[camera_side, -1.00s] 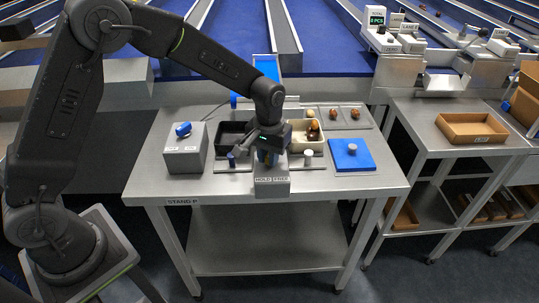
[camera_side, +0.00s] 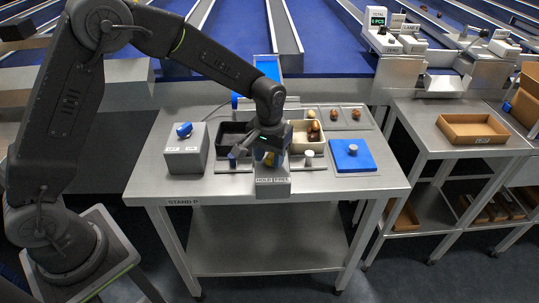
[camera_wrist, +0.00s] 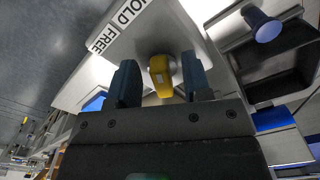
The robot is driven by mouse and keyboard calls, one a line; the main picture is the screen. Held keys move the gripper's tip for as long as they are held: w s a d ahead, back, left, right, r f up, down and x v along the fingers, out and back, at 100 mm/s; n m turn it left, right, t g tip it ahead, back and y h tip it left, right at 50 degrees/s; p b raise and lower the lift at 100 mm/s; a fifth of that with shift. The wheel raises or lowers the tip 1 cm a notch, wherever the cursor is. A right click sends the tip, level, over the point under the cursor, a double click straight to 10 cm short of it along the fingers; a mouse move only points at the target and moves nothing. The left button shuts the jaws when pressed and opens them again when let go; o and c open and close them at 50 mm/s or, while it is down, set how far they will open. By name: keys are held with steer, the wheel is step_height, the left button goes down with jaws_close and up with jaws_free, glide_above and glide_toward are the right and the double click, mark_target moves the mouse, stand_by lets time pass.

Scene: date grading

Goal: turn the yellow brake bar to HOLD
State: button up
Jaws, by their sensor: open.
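The yellow brake bar (camera_wrist: 161,76) stands between my gripper's two fingers in the wrist view, with a gap showing on either side. My gripper (camera_wrist: 160,82) is open around it, its blue-grey fingers apart. The bar sits on a grey box (camera_side: 272,187) at the table's front edge. White labels HOLD (camera_wrist: 131,10) and FREE (camera_wrist: 103,36) are on the box. In the side view my gripper (camera_side: 267,158) is over the box and mostly hides the bar. I cannot tell which label the bar points to.
A black bin (camera_side: 233,130) and a cream bin (camera_side: 302,146) with brown dates stand behind my gripper. A blue plate with a knob (camera_side: 352,157) lies right. A grey box with a blue switch (camera_side: 184,157) stands left. The table's front right is clear.

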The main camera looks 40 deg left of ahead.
mark_target(270, 157)
step_height(270, 157, up, 14)
stand_by(0.6)
steer(key=shift+f, duration=0.1)
steer(key=s+a+r+m+t, duration=0.1)
steer(key=s+a+r+t, duration=0.1)
steer(key=s+r, duration=0.35)
steer(key=s+a+r+t, duration=0.1)
steer(key=s+a+r, duration=0.1)
steer(key=s, duration=0.6)
steer(key=s+a+f+m+t, duration=0.1)
steer(key=s+f+t, duration=0.1)
steer(key=s, duration=0.9)
steer(key=shift+a+f+m+t, duration=0.25)
steer(key=shift+a+m+t, duration=0.05)
steer(key=shift+a+m, duration=0.1)
steer(key=shift+s, duration=0.1)
